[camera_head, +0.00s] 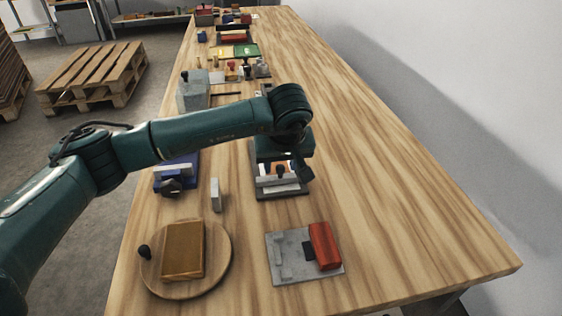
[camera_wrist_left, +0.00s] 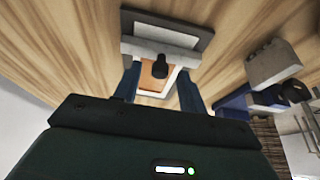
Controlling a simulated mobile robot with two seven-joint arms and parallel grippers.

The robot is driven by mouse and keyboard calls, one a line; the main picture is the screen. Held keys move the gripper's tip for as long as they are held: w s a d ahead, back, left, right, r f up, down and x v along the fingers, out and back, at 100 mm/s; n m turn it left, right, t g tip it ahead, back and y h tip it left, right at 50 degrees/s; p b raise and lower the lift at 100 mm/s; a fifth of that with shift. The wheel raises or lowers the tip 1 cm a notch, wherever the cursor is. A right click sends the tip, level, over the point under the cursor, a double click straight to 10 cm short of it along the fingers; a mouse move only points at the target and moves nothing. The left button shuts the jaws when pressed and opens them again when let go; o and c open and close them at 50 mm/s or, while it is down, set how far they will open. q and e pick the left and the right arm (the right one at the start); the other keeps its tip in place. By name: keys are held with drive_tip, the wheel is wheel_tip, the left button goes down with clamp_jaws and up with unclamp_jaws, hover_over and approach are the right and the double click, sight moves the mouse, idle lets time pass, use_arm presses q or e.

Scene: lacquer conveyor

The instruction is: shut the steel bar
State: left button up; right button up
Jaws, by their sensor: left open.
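A small fixture with a dark grey base plate (camera_head: 283,194) stands on the table below my left gripper (camera_head: 284,165). In the left wrist view, a pale steel bar (camera_wrist_left: 150,50) with a black knob (camera_wrist_left: 159,65) lies across the fixture, beside its grey plate (camera_wrist_left: 170,30). An orange-brown piece in a white frame (camera_wrist_left: 150,84) shows partly behind the knob. My left gripper is open, its blue-green fingers (camera_wrist_left: 160,80) on either side of the knob, with no clear contact. My arm hides part of the fixture in the head view. My right gripper is not in view.
A round wooden board (camera_head: 220,275) with a brown block (camera_head: 184,250) is at the front left. A grey plate with a red block (camera_head: 323,246) is at the front. A blue device (camera_head: 175,172) and an upright grey block (camera_head: 215,194) stand left. The table's right side is clear.

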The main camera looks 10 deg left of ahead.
use_arm(q)
drive_tip(key=shift+c, duration=0.5)
clamp_jaws()
